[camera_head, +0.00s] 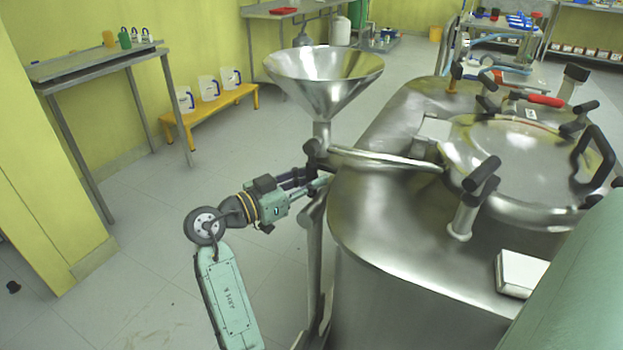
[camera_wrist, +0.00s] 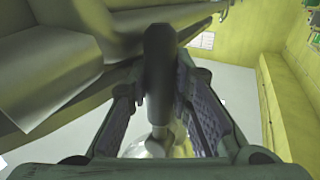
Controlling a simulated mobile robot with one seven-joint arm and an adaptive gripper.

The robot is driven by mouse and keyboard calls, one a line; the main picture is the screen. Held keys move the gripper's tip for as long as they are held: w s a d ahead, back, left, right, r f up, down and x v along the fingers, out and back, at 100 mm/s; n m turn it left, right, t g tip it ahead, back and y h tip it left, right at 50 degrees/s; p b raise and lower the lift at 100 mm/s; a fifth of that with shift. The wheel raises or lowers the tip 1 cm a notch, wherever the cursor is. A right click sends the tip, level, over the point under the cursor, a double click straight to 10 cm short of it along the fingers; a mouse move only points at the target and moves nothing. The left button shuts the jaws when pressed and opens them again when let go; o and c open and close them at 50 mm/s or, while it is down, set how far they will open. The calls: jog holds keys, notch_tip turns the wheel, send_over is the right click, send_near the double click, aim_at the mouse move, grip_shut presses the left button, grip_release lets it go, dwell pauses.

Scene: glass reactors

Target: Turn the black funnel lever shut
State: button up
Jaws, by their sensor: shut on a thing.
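The steel funnel (camera_head: 323,85) stands upright on its pipe beside the large steel reactor vessel (camera_head: 400,215). The black funnel lever (camera_wrist: 160,75) shows in the wrist view as a dark rounded handle between my two fingers. In the head view the black valve part (camera_head: 316,152) sits just below the funnel neck, at the junction with the side pipe. My gripper (camera_head: 322,182) reaches it from the lower left, and it also shows in the wrist view (camera_wrist: 165,105) with its pads on both sides of the lever. The fingers are closed on the lever. The exact lever angle is hard to tell in the head view.
The steel side pipe (camera_head: 385,160) runs from below the funnel to the vessel, close to my gripper. A steel support leg (camera_head: 313,260) stands below. A yellow bench (camera_head: 212,115) with several white jugs is behind. The floor left of the vessel is free.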

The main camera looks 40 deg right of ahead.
grip_shut()
